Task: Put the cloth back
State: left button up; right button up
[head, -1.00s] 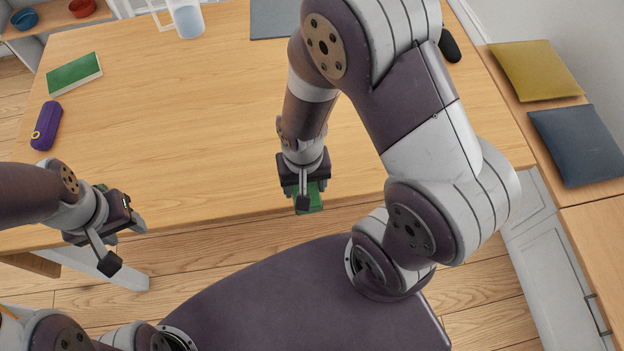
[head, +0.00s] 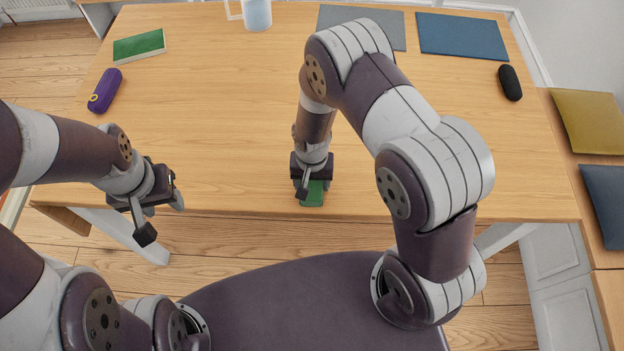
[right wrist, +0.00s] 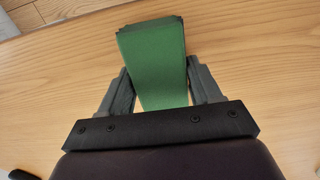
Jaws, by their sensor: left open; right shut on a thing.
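The green cloth (head: 314,194) looks like a folded block with layered edges. My right gripper (head: 312,186) is shut on it, near the front edge of the table. In the right wrist view, the cloth (right wrist: 155,60) sits between the two fingers over the wooden top; whether it touches the table I cannot tell. My left gripper (head: 162,216) is open and empty, by the table's front edge at the left.
The wooden table (head: 220,110) is clear in the middle. Around it lie a green book (head: 139,46), a purple case (head: 105,91), a pitcher (head: 257,14), a grey mat (head: 385,25), a blue mat (head: 462,36) and a black case (head: 510,83). Cushions (head: 592,122) are at right.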

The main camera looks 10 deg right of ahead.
aim_at(315, 182)
jog(key=shift+s+f, duration=0.1)
jog(key=o, duration=1)
notch_tip(315, 182, up, 13)
jog(key=s+d+r+n, duration=0.1)
jog(key=s+d+r, duration=0.1)
jog(key=s+d+r+n+t, duration=0.1)
jog(key=s+d+r, duration=0.2)
jog(key=s+d+r+n, duration=0.1)
jog(key=s+d+r, duration=0.1)
jog(key=s+r, duration=0.1)
jog(key=shift+s+d+r, duration=0.15)
jog(key=shift+r, duration=0.1)
